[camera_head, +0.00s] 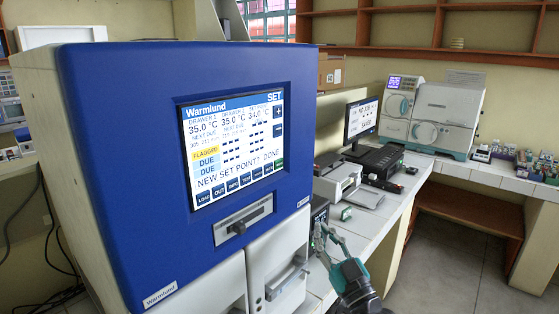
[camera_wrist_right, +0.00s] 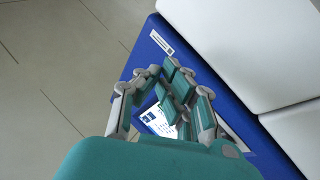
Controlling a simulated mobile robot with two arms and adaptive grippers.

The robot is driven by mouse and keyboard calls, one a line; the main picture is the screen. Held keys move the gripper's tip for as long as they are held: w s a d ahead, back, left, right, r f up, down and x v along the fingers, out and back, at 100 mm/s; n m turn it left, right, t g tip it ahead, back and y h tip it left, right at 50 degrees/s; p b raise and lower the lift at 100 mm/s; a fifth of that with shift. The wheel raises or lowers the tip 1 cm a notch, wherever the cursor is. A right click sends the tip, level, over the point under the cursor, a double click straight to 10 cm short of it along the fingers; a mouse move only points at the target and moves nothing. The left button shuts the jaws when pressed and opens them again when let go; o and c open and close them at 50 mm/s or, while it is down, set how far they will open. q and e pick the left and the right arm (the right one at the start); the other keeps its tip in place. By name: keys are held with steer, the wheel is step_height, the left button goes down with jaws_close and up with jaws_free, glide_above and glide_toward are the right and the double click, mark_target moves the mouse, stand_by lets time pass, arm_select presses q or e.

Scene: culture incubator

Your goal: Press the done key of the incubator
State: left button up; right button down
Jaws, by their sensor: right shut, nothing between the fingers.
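The incubator (camera_head: 150,110) has a blue front with a lit screen (camera_head: 232,145) that reads "NEW SET POINT? DONE". A row of dark keys runs along the screen's bottom edge. A small green key (camera_head: 280,163) sits at the row's right end; its lettering is too small to read. My right gripper (camera_head: 319,232) is shut and empty, below and right of the screen, apart from it. In the right wrist view the gripper (camera_wrist_right: 170,78) covers part of the blue front (camera_wrist_right: 240,120), and a piece of the screen (camera_wrist_right: 158,122) shows between its fingers. My left gripper is out of view.
Below the screen are a slot with a dark knob (camera_head: 238,228) and white drawers (camera_head: 275,262) with a handle. A bench on the right holds a printer-like device (camera_head: 337,178), a monitor (camera_head: 361,118) and a white machine (camera_head: 445,115). The floor (camera_head: 450,260) at right is clear.

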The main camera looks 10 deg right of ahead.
mark_target(279, 164)
steer(key=s+r+n+t+y, duration=0.1)
steer(key=s+r, duration=0.2)
steer(key=r, duration=0.5)
steer(key=s+a+r+n+t+y, duration=0.1)
steer(key=s+r+y, duration=0.1)
steer(key=r, duration=0.6)
steer(key=shift+s+a+t+p, duration=0.25)
steer(key=shift+s+t+p, duration=0.2)
steer(key=shift+s, duration=0.3)
steer(key=shift+w+a, duration=0.1)
steer(key=shift+w, duration=0.05)
steer(key=shift+w+a+b, duration=0.2)
steer(key=shift+w+a, duration=0.7)
steer(key=shift+w, duration=0.2)
steer(key=shift+w+a+b, duration=0.15)
steer(key=shift+w+a, duration=0.7)
steer(key=shift+w, duration=0.3)
steer(key=shift+w+a+b, duration=0.2)
steer(key=shift+w+a, duration=0.7)
steer(key=shift+w, duration=0.2)
steer(key=shift+w, duration=0.1)
steer(key=shift+w+a, duration=0.25)
